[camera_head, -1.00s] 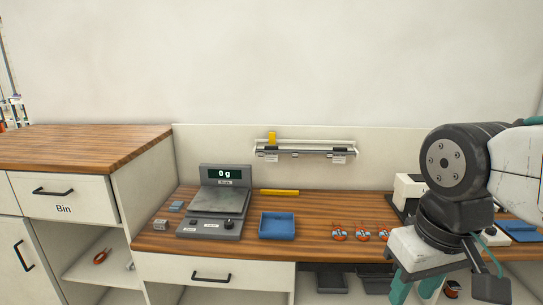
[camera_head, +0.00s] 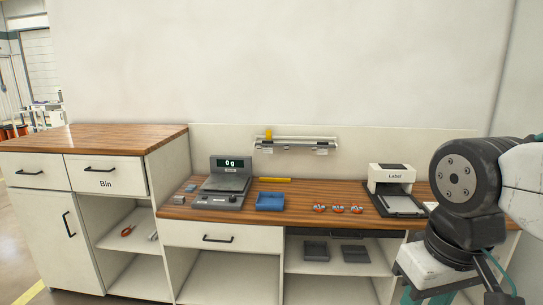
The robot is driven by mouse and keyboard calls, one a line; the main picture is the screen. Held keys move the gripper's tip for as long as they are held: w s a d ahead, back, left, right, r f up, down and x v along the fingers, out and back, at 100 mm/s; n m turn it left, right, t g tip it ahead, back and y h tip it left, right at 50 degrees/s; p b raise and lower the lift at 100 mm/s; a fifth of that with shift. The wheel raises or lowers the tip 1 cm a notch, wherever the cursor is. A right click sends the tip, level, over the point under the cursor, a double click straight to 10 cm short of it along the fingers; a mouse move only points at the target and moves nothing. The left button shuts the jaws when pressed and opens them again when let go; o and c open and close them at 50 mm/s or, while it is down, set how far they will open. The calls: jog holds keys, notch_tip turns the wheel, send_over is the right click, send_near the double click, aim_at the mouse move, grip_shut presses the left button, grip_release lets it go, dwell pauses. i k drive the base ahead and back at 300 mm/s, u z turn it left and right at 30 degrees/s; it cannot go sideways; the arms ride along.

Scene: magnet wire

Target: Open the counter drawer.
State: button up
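The low wooden counter (camera_head: 330,222) has a white drawer (camera_head: 190,233) with a black bar handle (camera_head: 218,239) under its left part. This drawer front sits flush and looks shut. Right of it, under the worktop, is a dark front strip (camera_head: 345,233). Two more white drawers, one plain (camera_head: 30,172) and one labelled Bin (camera_head: 105,179), are in the taller cabinet at left, both shut. My gripper (camera_head: 432,297) is at the bottom right, apart from the drawers. Only its teal upper parts show; the fingertips are cut off by the frame edge.
On the counter stand a scale reading 0 g (camera_head: 222,190), a blue tray (camera_head: 270,201), several small red-and-white items (camera_head: 339,210) and a label printer (camera_head: 393,188). Dark bins (camera_head: 316,251) sit on the shelf below. A wall rail (camera_head: 295,144) hangs behind. Floor (camera_head: 25,270) shows at lower left.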

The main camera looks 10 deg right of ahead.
aim_at(43, 171)
jog(key=u, duration=1.1)
jog(key=i, duration=1.65)
jog(key=z, duration=1.05)
jog(key=i, duration=0.9)
jog(key=z, duration=0.45)
jog(key=k, duration=0.15)
jog(key=z, duration=0.1)
